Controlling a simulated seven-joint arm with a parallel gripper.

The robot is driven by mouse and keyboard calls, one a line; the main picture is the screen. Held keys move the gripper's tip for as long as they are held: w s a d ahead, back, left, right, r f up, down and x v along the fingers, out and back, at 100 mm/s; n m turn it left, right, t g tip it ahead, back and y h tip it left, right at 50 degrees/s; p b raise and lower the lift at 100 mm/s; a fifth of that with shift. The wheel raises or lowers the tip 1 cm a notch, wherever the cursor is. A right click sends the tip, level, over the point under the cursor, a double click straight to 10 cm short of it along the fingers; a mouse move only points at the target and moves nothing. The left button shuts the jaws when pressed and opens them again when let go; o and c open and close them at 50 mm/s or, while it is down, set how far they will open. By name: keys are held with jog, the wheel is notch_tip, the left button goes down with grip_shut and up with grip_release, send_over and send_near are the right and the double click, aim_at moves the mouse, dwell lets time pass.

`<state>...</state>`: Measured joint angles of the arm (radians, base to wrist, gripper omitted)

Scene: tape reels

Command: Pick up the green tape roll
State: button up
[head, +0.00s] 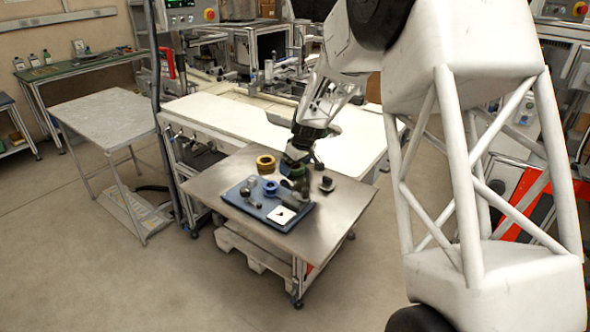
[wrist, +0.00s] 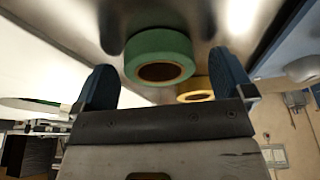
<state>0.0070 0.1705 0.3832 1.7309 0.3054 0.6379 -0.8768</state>
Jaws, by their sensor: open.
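The green tape roll (wrist: 158,43) shows large in the wrist view, with its dark central hole facing the camera. My gripper (wrist: 164,62) is open. Its two blue fingers appear on either side of the roll, with a visible gap at each side; neither looks to touch it. In the head view my gripper (head: 297,159) is low over the metal table, and the green roll (head: 299,171) is mostly hidden below it. I cannot tell exactly how far the fingertips are from the roll in depth.
A blue tray (head: 240,202) with a blue roll (head: 270,188) and other parts lies in front. A small dark object (head: 327,184) is to the right. The table's (head: 345,205) right side is bare.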

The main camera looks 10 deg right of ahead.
jog(key=c, duration=1)
jog(key=shift+r, duration=5)
